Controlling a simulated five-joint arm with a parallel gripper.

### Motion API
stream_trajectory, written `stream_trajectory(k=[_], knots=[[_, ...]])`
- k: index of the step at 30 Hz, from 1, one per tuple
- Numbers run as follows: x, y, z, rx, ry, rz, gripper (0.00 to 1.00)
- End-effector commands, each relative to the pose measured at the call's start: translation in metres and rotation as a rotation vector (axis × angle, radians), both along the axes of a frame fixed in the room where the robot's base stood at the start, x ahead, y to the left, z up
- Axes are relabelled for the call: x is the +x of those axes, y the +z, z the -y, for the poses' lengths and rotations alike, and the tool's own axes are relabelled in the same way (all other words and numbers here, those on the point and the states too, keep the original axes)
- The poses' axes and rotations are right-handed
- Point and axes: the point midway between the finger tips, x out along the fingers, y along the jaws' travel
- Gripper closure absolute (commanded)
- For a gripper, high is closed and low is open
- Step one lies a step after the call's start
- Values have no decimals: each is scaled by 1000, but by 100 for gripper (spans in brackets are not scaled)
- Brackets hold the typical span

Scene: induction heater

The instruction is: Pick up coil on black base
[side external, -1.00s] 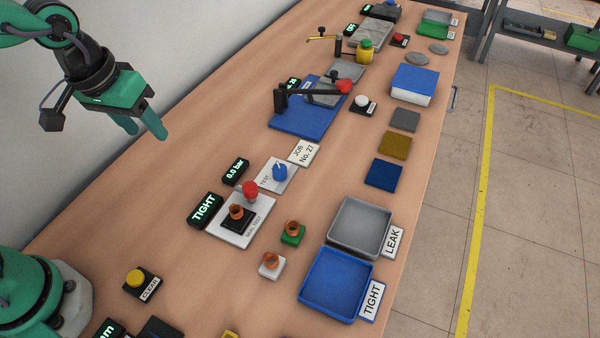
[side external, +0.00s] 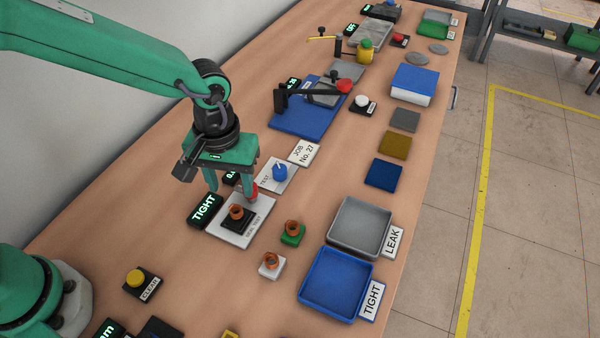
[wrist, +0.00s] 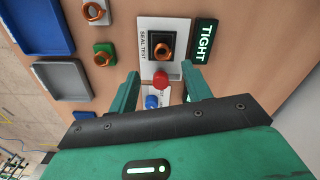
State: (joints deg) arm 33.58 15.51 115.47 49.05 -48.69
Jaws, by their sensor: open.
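The copper coil (side external: 236,212) sits on its black base (side external: 238,223), on the white seal test plate (side external: 228,236). In the wrist view the coil (wrist: 162,50) and black base lie beyond my fingertips. My gripper (side external: 232,190) is open and empty, pointing down above the far edge of the plate, close to the red knob (side external: 252,188). In the wrist view my gripper's fingers (wrist: 162,85) stand apart on either side of the red knob (wrist: 161,79). I cannot tell the exact height of the fingertips.
Coils also stand on a green base (side external: 292,237) and a white base (side external: 271,268). The blue TIGHT tray (side external: 302,292) and grey LEAK tray (side external: 333,227) lie to the right. A TIGHT display (side external: 206,210) and a blue knob (side external: 280,172) are close to the plate.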

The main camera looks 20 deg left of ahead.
Motion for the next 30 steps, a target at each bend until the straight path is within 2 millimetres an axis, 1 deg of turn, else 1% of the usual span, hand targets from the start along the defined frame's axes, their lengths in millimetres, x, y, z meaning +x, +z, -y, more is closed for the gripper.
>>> stream_trajectory(k=[4, 12, 19, 22, 26, 30], knots=[[0, -4, 0, 0, 0, 0, 51], [0, -24, -1, 2, -1, -1, 51], [0, -27, -1, 0, -1, 0, 51], [0, -31, -1, 1, -1, -1, 51], [1, -43, -3, 1, -1, -2, 51], [2, -60, -4, 2, -1, -4, 51]])
